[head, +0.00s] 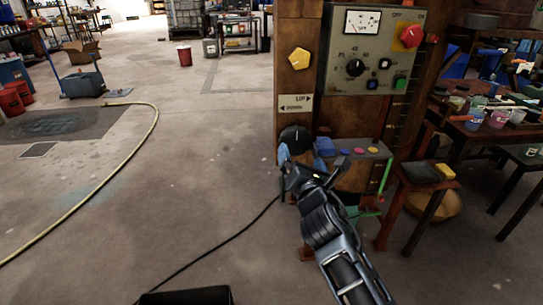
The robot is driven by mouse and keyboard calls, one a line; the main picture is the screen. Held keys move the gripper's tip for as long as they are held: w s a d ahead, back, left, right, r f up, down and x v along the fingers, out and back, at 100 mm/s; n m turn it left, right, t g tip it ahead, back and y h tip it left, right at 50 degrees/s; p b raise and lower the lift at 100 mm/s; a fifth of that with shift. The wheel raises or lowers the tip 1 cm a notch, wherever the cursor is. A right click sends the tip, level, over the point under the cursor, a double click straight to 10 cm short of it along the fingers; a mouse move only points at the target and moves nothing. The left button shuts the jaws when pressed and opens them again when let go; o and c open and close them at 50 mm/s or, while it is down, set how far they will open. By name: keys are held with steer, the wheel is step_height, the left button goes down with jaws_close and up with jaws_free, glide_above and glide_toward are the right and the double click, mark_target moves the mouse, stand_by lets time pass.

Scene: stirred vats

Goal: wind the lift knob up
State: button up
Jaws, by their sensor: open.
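A black round knob (295,134) sits on the brown post, just below a small sign (296,103) with UP and a right arrow above a left arrow. A yellow lobed knob (299,58) is higher on the same post, above the sign. The frame does not settle which of the two is the lift knob; the black one is nearer the sign. My gripper (288,164) is just below the black knob, open, with no thing seen held. Its fingers are small and dark, and I cannot tell whether they touch the knob.
A grey control panel (343,88) with a gauge, dial and red knob is right of the post. A small shelf (372,148) with coloured buttons juts out below it. A stool (427,174) and cluttered table stand right. A yellow hose (110,178) crosses open floor at left.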

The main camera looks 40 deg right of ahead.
mark_target(296, 145)
steer(key=shift+w+d+r, duration=0.1)
steer(key=shift+w+d, duration=0.2)
steer(key=shift+w, duration=0.35)
steer(key=x, duration=0.6)
steer(key=shift+w+d, duration=0.15)
steer(key=shift+w, duration=0.05)
steer(key=shift+c, duration=0.2)
steer(key=c, duration=0.6)
